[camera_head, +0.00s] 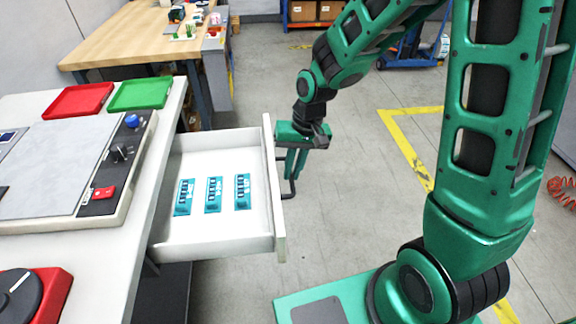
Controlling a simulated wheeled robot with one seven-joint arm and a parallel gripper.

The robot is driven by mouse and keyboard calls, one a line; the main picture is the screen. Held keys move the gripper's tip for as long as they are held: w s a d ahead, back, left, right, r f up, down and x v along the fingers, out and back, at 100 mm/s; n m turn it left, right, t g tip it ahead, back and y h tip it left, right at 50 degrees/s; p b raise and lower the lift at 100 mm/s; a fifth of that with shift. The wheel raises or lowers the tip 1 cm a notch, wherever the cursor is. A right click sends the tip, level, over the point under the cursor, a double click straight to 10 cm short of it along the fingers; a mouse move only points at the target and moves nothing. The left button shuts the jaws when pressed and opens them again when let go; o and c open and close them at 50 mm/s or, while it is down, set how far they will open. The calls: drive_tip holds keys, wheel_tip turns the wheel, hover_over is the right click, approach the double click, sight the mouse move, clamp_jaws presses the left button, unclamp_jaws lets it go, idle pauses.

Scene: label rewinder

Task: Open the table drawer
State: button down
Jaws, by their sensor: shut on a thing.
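The table drawer (215,246) is pulled out from the right side of the white table (110,265). Its inside shows, with several teal label pieces (213,195) lying on the drawer floor. The drawer's front panel (273,190) faces right and carries a dark handle (290,190) on its outer face. My gripper (291,178) points down at the handle and is shut on it. The fingertips are small in the picture and partly overlap the handle.
On the table are a grey machine panel (60,170) with knobs, a red tray (78,101) and a green tray (141,94). A wooden workbench (130,38) stands behind.

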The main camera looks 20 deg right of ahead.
drive_tip(key=shift+w+d+r, duration=0.1)
drive_tip(key=shift+w+d, duration=0.15)
drive_tip(key=shift+d, duration=0.1)
drive_tip(key=c, duration=1.8)
unclamp_jaws()
drive_tip(key=shift+s, duration=0.15)
drive_tip(key=r, duration=0.3)
drive_tip(key=d+r, duration=0.1)
drive_tip(key=r, duration=0.3)
drive_tip(key=d+r, duration=0.1)
drive_tip(key=r, duration=0.2)
drive_tip(key=shift+s+r, duration=0.1)
drive_tip(key=shift+r, duration=0.1)
